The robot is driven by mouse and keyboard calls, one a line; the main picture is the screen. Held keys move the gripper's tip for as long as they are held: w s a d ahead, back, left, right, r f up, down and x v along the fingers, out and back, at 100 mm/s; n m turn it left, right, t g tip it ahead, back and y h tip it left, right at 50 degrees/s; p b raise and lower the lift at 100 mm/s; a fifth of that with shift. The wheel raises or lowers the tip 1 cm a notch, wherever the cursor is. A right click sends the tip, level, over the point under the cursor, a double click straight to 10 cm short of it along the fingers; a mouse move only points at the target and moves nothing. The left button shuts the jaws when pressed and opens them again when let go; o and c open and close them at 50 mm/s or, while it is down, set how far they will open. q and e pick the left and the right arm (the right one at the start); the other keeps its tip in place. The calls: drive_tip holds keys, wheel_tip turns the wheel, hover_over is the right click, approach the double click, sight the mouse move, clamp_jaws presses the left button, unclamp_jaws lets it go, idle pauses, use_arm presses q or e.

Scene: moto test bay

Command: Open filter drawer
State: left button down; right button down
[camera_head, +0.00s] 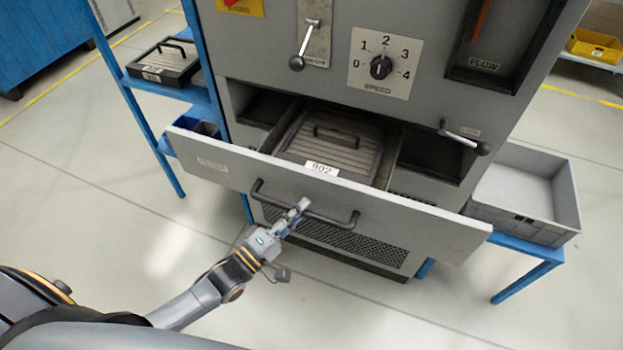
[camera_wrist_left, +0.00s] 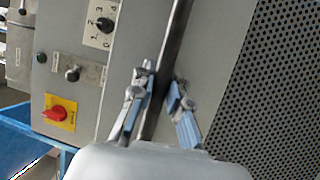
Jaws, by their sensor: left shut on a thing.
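The filter drawer (camera_head: 398,215) is pulled part way out of the grey machine. A filter cartridge (camera_head: 345,152) with a black handle and a label reading 902 lies inside it. The dark bar handle (camera_head: 335,219) runs across the drawer front. In the left wrist view the two fingers of the left gripper (camera_wrist_left: 161,92) stand on either side of the dark handle bar (camera_wrist_left: 172,50). My right gripper is not in view.
Above the drawer are a speed knob (camera_head: 381,67) and a lever (camera_head: 303,45). Another lever (camera_head: 465,138) sticks out at the right. A blue rack with another cartridge (camera_head: 165,61) stands left. A grey tray (camera_head: 525,190) stands right. The floor in front is clear.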

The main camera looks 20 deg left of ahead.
use_arm(q)
drive_tip(key=s+a+p, duration=0.1)
drive_tip(key=s+p, duration=0.1)
drive_tip(key=s, duration=0.9)
drive_tip(key=shift+s, duration=0.4)
drive_tip(key=c, duration=1.3)
unclamp_jaws()
drive_tip(key=v, duration=1.2)
drive_tip(key=shift+f, duration=0.1)
